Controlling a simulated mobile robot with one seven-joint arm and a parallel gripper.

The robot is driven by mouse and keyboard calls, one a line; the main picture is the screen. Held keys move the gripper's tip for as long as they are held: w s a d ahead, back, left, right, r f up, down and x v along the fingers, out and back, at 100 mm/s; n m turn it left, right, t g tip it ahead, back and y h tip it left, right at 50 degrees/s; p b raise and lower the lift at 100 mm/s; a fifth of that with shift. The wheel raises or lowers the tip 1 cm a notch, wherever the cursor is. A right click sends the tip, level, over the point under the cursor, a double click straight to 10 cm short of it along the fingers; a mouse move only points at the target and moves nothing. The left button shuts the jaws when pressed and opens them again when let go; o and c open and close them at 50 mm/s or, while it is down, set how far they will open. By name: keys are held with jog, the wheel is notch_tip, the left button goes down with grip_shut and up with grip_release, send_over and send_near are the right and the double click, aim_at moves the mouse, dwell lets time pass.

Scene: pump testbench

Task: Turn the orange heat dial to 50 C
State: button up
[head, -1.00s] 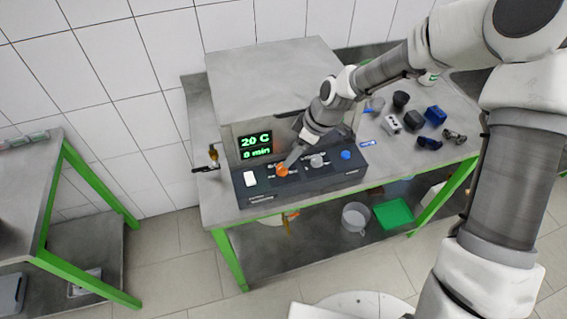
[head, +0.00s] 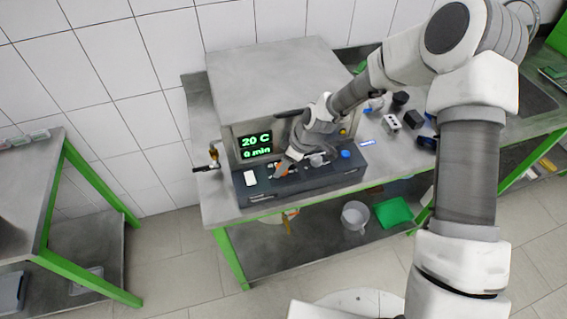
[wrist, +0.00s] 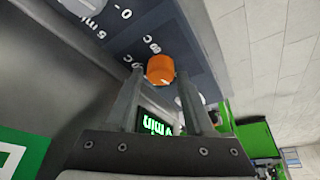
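The orange heat dial (wrist: 160,69) sits on the dark control panel (head: 325,179) of the grey machine. My gripper (wrist: 158,88) is open and empty. In the head view my gripper (head: 286,171) reaches down to the panel and hides most of the dial. The green display (head: 256,145) reads 20 C and 0 min. The dial's pointer cannot be made out.
A grey knob (head: 317,160) and a blue button (head: 346,154) are right of the dial. A white switch (head: 251,178) is left of it. Several small parts lie on the bench to the right. A green tray (head: 394,212) is on the lower shelf.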

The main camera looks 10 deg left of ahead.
grip_shut()
